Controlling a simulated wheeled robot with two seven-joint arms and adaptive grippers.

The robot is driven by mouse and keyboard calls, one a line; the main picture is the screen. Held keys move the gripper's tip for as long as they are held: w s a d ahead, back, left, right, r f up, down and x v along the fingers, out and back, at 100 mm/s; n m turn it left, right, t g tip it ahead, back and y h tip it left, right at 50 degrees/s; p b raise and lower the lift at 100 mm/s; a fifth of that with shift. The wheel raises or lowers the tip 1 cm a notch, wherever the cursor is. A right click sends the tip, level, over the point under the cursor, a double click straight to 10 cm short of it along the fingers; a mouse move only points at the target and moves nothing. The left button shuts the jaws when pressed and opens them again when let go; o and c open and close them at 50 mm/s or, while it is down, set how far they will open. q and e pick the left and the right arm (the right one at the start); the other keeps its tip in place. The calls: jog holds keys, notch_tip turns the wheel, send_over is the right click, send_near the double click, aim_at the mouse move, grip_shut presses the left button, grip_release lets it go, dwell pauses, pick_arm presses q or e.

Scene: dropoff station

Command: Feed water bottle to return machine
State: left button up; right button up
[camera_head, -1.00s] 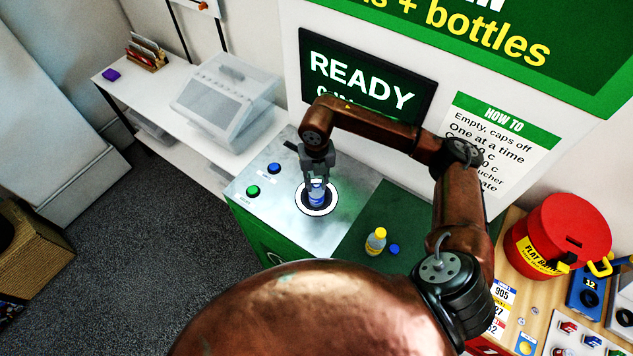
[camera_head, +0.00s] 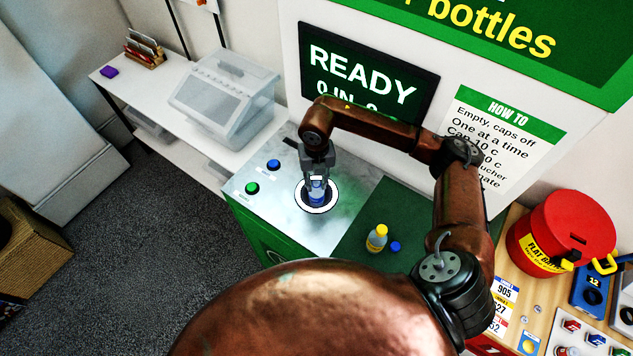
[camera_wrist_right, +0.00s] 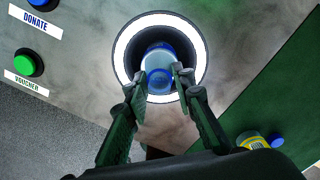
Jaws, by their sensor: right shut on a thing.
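A clear water bottle with a blue band (camera_head: 317,189) is upright at the round, white-ringed opening (camera_head: 302,205) of the return machine (camera_head: 345,222). My right gripper (camera_head: 318,176) is shut on the bottle, above the opening. In the right wrist view the bottle (camera_wrist_right: 159,68) is between the fingertips of the right gripper (camera_wrist_right: 158,82) and inside the ring's outline (camera_wrist_right: 122,50). How deep its lower end sits is hidden. The machine's screen (camera_head: 362,80) reads READY. My left gripper is not in view.
A red container (camera_head: 562,228) stands at right. A clear bin (camera_head: 222,95) is on the white shelf.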

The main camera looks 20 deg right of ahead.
jog(key=o, duration=0.9)
jog(key=o, duration=0.4)
